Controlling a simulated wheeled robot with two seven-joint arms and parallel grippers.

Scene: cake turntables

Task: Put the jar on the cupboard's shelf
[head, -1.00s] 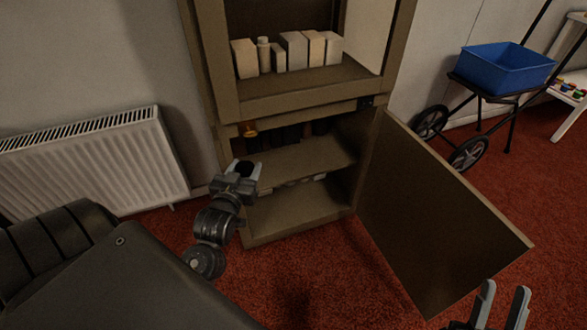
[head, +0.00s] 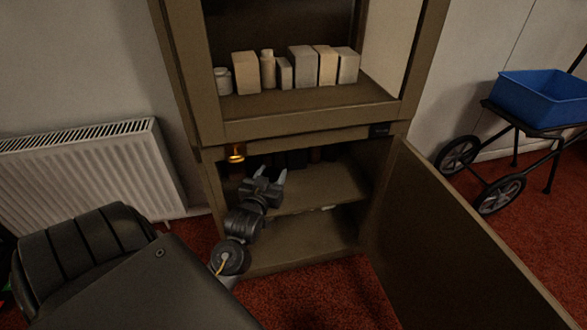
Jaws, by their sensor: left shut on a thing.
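The cupboard (head: 213,120) stands ahead, with its lower compartment open. Its wooden shelf (head: 325,187) crosses the middle of that compartment. My left gripper (head: 270,173) is in front of the left part of the shelf, its fingers pointing up and inward. It is shut on a dark thing, seemingly the jar, which is mostly lost against the dark interior. I cannot make out the jar's shape. My right gripper is out of view.
The lower door (head: 450,240) stands open on the right. An orange-gold thing (head: 236,153) shows at the compartment's upper left. Boxes (head: 303,66) and pale bottles stand above. A radiator (head: 95,175) is left; a cart with a blue bin (head: 540,97) is right.

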